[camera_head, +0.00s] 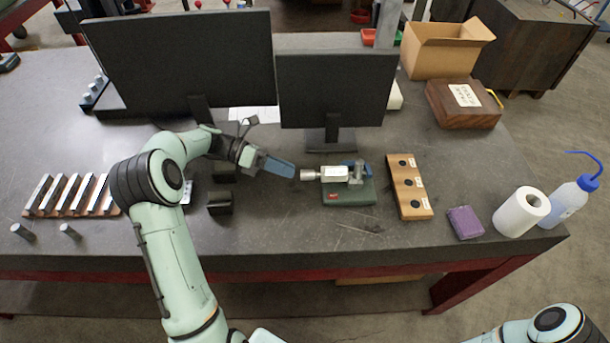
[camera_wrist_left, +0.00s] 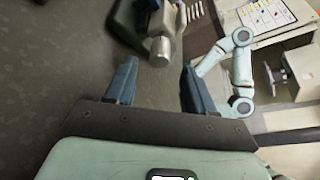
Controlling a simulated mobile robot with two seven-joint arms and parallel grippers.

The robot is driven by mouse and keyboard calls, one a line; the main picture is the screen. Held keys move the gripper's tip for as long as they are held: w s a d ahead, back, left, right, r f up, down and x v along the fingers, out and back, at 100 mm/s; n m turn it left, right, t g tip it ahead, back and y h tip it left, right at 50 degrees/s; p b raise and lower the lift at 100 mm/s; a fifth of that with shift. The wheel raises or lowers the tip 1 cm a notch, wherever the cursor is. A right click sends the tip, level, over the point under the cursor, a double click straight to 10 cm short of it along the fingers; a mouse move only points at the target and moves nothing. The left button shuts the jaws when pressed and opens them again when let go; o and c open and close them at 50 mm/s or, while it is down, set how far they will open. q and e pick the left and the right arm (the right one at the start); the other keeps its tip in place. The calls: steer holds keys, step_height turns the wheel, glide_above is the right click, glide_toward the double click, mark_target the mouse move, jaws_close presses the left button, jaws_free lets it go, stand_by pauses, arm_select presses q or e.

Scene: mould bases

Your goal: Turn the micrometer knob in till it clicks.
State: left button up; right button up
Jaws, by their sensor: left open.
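The micrometer (camera_head: 333,173) lies on its green stand (camera_head: 348,192) on the bench, with its silver knob (camera_head: 308,175) pointing left. My left gripper (camera_head: 292,170) is level with the knob, just to its left. In the left wrist view the gripper (camera_wrist_left: 157,75) is open, with nothing between its blue fingers. The knob (camera_wrist_left: 159,52) shows just beyond the fingertips, in line with the gap and apart from both fingers. Part of my right arm (camera_head: 552,322) shows at the lower right of the head view; its gripper is out of frame.
Two monitors (camera_head: 185,65) stand behind. A wooden block with dark holes (camera_head: 409,188) is right of the stand. A purple block (camera_head: 465,222), paper roll (camera_head: 523,211) and wash bottle (camera_head: 570,200) are farther right. Dark blocks (camera_head: 219,203) sit beneath my left forearm.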

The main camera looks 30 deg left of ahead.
mark_target(305, 175)
arm_select(q)
steer(key=x, duration=0.5)
steer(key=shift+w+d, duration=0.2)
steer(key=shift+d, duration=0.15)
jaws_close()
